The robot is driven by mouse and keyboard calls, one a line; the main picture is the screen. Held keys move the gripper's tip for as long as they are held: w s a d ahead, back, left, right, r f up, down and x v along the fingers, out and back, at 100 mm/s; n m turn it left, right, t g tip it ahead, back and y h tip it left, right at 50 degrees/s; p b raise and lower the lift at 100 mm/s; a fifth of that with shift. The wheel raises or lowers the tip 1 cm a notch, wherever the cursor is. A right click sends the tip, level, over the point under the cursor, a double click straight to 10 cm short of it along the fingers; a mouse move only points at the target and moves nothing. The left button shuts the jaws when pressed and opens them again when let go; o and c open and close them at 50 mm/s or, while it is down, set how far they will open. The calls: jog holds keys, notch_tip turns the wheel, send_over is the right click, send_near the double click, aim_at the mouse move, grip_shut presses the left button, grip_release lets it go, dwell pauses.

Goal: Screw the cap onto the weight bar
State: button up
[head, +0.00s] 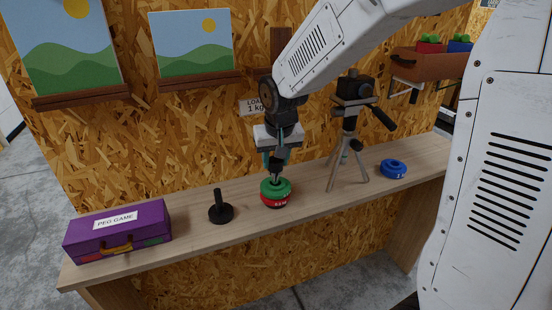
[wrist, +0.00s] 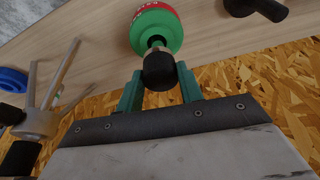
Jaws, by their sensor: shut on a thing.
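A green disc (head: 276,186) sits on top of a red disc (head: 276,203) with white lettering on the bench. My gripper (head: 273,170) points straight down over this stack. In the wrist view, my gripper (wrist: 158,80) has its two green fingers shut on a black rounded cap (wrist: 160,68). The cap is over the middle of the green disc (wrist: 168,30). A dark tip, seemingly the weight bar (wrist: 157,42), shows in the disc's centre right by the cap. I cannot tell whether cap and bar touch. The rest of the bar is hidden by the discs.
A tripod (head: 347,150) stands close on the right, then a blue disc (head: 393,169). The chipboard wall (head: 190,140) rises behind.

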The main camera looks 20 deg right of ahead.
jog(key=shift+m+h, duration=0.3)
jog(key=shift+m, duration=0.8)
jog(key=shift+a+m+h, duration=0.1)
jog(key=shift+m+h, duration=0.2)
jog(key=shift+m, duration=1.2)
jog(key=shift+g, duration=0.4)
jog(key=shift+w+m+h, duration=0.1)
jog(key=shift+m+h, duration=0.3)
jog(key=shift+m, duration=1)
jog(key=m, duration=0.2)
jog(key=shift+a+f+m+g, duration=0.1)
jog(key=shift+m+g, duration=0.3)
jog(key=o, duration=1.1)
jog(key=shift+c, duration=0.2)
